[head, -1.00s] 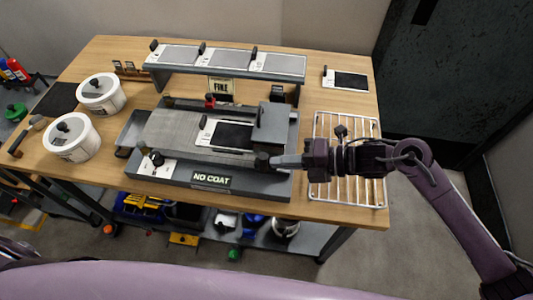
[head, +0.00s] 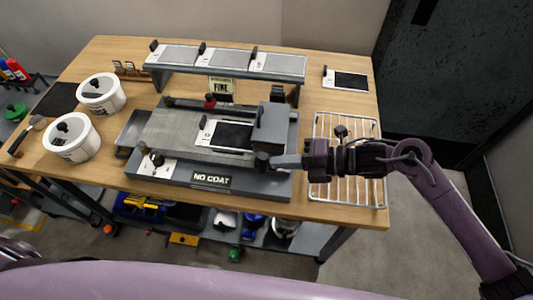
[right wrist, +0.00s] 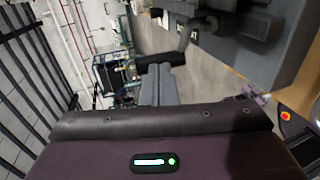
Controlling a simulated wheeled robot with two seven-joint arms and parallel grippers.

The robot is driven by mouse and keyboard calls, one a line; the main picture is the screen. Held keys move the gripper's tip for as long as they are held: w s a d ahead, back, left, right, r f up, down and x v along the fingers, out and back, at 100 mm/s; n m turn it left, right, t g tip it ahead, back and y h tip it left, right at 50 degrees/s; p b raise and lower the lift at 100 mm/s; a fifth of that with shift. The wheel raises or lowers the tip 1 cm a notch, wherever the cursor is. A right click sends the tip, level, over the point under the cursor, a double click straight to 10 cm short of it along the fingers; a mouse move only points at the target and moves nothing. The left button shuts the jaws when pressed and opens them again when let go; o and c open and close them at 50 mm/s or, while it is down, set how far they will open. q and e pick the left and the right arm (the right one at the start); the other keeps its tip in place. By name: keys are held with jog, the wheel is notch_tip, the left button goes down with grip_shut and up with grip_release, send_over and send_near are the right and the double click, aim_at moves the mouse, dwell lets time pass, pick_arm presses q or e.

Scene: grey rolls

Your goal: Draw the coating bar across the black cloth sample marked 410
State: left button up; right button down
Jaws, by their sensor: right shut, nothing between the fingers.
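A black cloth sample (head: 233,135) with a white label edge and a black clip lies on the grey plate (head: 175,130) of the coating machine; its number is too small to read. A grey block (head: 272,125) stands at the plate's right end. I cannot clearly make out the coating bar; a dark knob (head: 157,159) sits at the front left and another (head: 263,159) at the front right. My right gripper (head: 277,161) is shut and empty, its tips close beside the right knob. In the right wrist view its fingers (right wrist: 159,84) reach a black cylinder (right wrist: 160,62); contact is unclear. My left gripper is out of view.
A "NO COAT" sign (head: 211,179) is on the machine's front. A wire rack (head: 347,190) lies under my right arm. A raised shelf (head: 225,68) with grey samples stands behind. Another black sample (head: 346,79) lies back right. Two white tubs (head: 72,138) stand left.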

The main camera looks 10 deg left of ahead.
jog(key=shift+a, duration=0.6)
jog(key=a+b, duration=0.6)
jog(key=a, duration=0.9)
jog(key=shift+a, duration=0.15)
dwell(3.7)
jog(key=d, duration=0.4)
dwell(0.4)
jog(key=shift+d, duration=0.15)
dwell(0.3)
